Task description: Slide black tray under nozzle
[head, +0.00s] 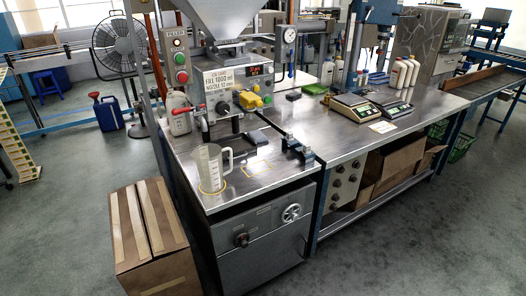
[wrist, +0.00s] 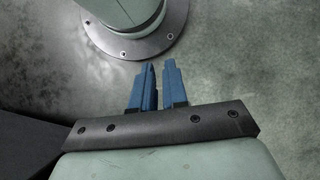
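A flat black piece that looks like the black tray (head: 267,138) lies on the filling machine's steel top (head: 240,185). It is to the right of the nozzle area (head: 236,124), below the control box (head: 226,88). The nozzle tip is small and hard to make out. My gripper (wrist: 160,66) shows in the wrist view, with two blue fingers close together. A narrow gap shows between them, and nothing is held. The floor is behind the fingers, and no tray shows there. I cannot make out my gripper in the head view.
A blue and black clamp-like fixture (head: 297,148) sits at the top's right edge. Scales (head: 356,107) and white bottles (head: 398,74) stand on the bench. A cardboard box (head: 153,240) is on the floor.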

